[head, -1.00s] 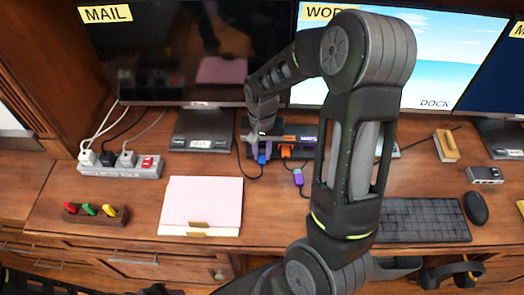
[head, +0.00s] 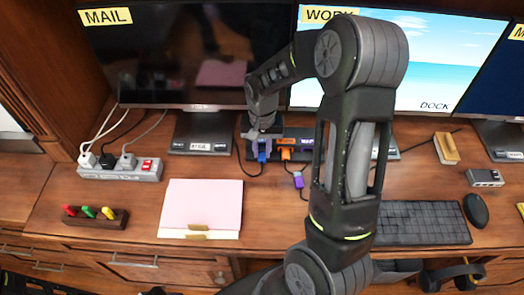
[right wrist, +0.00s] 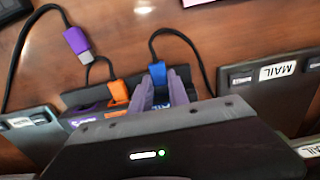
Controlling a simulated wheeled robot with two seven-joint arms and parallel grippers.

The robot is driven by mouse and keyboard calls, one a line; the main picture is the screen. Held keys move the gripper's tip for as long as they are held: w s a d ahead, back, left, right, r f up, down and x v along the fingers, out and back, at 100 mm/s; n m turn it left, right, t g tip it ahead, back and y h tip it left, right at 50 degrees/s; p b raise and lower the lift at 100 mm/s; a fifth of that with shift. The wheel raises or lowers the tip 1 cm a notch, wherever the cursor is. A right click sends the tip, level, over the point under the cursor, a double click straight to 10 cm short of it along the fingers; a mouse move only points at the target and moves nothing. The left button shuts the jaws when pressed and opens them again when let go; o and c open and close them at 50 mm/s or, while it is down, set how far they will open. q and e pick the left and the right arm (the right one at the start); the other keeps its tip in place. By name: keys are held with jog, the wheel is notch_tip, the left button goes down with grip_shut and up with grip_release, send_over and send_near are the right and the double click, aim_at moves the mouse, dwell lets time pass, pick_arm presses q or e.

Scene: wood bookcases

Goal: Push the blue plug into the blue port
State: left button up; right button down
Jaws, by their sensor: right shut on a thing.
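My right gripper (head: 262,138) is at the left end of the dark dock (head: 322,144) under the monitors. It is shut on the blue plug (head: 262,156), which trails a black cable. In the right wrist view the blue plug (right wrist: 158,73) shows between the purple-grey fingers of the gripper (right wrist: 161,92). Part of a blue label (right wrist: 178,92) shows beside the fingers. The blue port is hidden behind the fingers and hand, so I cannot tell how deep the plug sits. My left gripper is not in view.
An orange plug (head: 286,154) sits at the dock beside the blue one. A loose purple plug (head: 298,181) lies in front on its cable. A power strip (head: 120,168), paper pad (head: 201,206) and keyboard (head: 420,222) are on the desk. Monitor stands flank the dock.

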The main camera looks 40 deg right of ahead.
aim_at(261, 151)
jog(key=shift+w+d, duration=0.4)
jog(key=shift+w, duration=0.05)
jog(key=c, duration=1.2)
grip_release()
jog(key=shift+d, duration=0.1)
jog(key=shift+r, duration=0.1)
notch_tip(261, 151, up, 7)
jog(key=shift+w+r, duration=0.1)
jog(key=shift+r, duration=0.05)
jog(key=shift+a+r, duration=0.2)
jog(key=shift+c, duration=0.2)
